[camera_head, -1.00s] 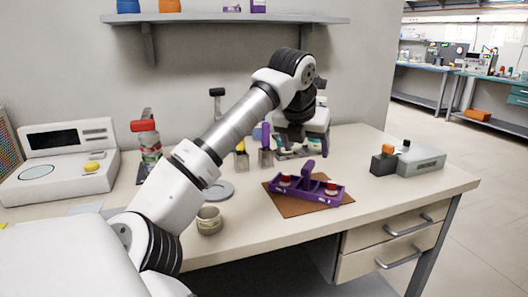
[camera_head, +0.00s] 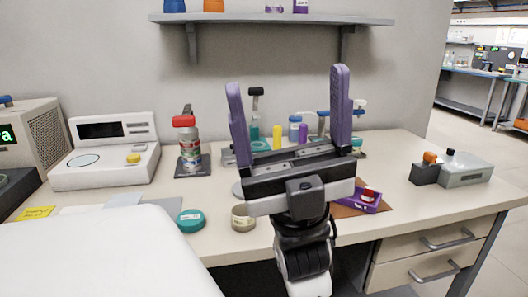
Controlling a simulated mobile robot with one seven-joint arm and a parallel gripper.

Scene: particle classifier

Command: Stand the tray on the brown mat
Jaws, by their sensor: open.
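The purple tray (camera_head: 364,201) rests on the brown mat (camera_head: 343,212) on the right half of the bench. A red-and-white item (camera_head: 369,193) sits in its right end. My gripper hides the tray's left part and much of the mat. My gripper (camera_head: 290,100) is open and empty. Its two purple fingers point up, wide apart, in front of the bench and apart from the tray.
A red-capped stack (camera_head: 190,147) and a white scale (camera_head: 105,160) stand to the left. A grey box (camera_head: 465,170) stands at the right. A shelf (camera_head: 270,20) hangs above.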

